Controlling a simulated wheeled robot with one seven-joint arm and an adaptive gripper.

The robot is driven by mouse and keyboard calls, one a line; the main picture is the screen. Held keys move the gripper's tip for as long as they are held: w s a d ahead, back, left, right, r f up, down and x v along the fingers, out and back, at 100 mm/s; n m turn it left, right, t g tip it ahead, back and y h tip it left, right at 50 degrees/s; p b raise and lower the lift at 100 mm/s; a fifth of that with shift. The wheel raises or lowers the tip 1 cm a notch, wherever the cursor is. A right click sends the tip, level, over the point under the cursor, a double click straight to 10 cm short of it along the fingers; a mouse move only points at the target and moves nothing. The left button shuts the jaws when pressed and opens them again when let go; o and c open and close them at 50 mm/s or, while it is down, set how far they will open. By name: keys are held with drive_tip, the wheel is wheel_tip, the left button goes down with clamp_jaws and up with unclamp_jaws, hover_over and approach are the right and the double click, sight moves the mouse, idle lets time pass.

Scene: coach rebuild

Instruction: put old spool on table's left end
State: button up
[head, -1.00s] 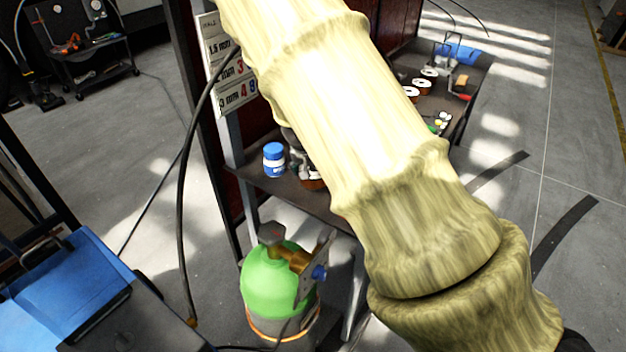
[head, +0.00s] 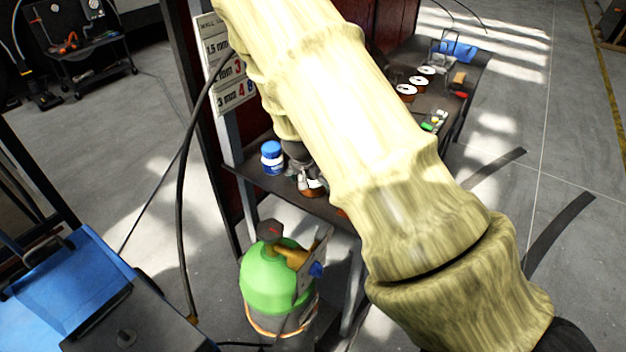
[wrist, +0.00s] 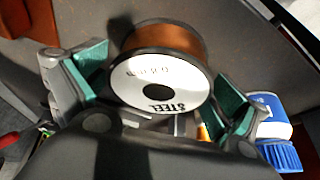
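A spool of copper-brown wire with a white label reading STEEL (wrist: 160,80) lies between and just ahead of my fingertips in the wrist view. My gripper (wrist: 160,95) is open, with one teal pad on each side of the spool. The pads look close to its rim, and I cannot tell whether either touches. In the head view my gripper (head: 302,168) is low over the left end of the dark table (head: 247,178), partly hidden by my arm. A small brown part of the spool (head: 312,191) shows under it.
A white jar with a blue lid (head: 271,158) stands just left of the gripper, and in the wrist view at right (wrist: 270,125). Several white-faced spools (head: 406,91) and small tools occupy the far table end. A green gas cylinder (head: 272,282) stands on the floor in front.

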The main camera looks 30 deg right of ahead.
drive_tip(key=shift+r, duration=0.25)
drive_tip(key=b+v, duration=0.2)
drive_tip(key=v, duration=0.8)
drive_tip(key=shift+s+a+r, duration=0.15)
drive_tip(key=shift+a+r, duration=0.1)
drive_tip(key=shift+r, duration=0.05)
drive_tip(key=shift+s+a+r, duration=0.1)
drive_tip(key=shift+s+r, duration=0.05)
drive_tip(key=shift+r, duration=0.35)
